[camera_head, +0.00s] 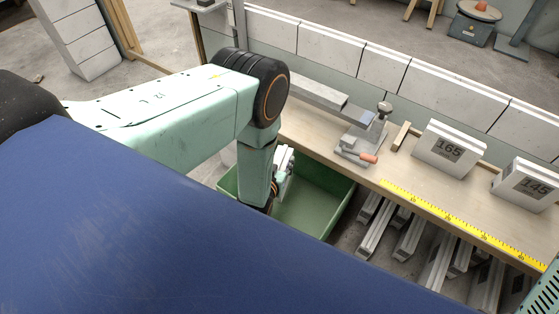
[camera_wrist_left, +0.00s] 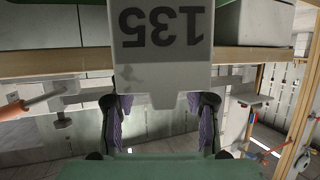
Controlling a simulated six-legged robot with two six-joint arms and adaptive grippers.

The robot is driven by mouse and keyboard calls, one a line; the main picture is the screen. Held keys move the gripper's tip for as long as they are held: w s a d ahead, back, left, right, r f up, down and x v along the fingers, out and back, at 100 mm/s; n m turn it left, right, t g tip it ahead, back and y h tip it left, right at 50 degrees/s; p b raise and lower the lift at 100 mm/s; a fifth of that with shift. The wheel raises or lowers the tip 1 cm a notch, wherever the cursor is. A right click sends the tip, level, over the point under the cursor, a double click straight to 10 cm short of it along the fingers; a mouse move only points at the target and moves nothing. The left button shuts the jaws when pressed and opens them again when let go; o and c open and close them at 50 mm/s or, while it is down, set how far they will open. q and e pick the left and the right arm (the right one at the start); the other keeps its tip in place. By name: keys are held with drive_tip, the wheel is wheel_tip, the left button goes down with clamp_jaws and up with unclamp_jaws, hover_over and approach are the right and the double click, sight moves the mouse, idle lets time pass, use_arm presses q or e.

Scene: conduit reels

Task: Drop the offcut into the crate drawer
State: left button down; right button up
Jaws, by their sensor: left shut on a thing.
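The offcut, a pale piece marked 135 upside down (camera_wrist_left: 165,55), shows in the left wrist view, its narrow end between my fingers. In the head view only a small pale part of it (camera_head: 284,158) shows beside my left gripper (camera_head: 275,185). My left gripper, with purple finger pads in the wrist view (camera_wrist_left: 160,115), is shut on it. It points down at the left part of the green crate drawer (camera_head: 322,216); I cannot tell how far above the floor of the drawer it is. My right gripper is not in view.
The wooden bench (camera_head: 400,185) runs beside the drawer with a clamp with an orange handle (camera_head: 362,154), a yellow ruler (camera_head: 460,226) and blocks marked 165 (camera_head: 449,150) and 145 (camera_head: 528,186). Pale lengths (camera_head: 410,238) lie under the bench.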

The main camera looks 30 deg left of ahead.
use_arm(q)
drive_tip(key=shift+r, duration=0.2)
drive_tip(key=c, duration=0.6)
unclamp_jaws()
drive_tip(key=shift+f, duration=0.1)
drive_tip(key=shift+s, duration=0.1)
drive_tip(key=v, duration=0.6)
drive_tip(key=shift+s, duration=0.1)
drive_tip(key=shift+v, duration=0.85)
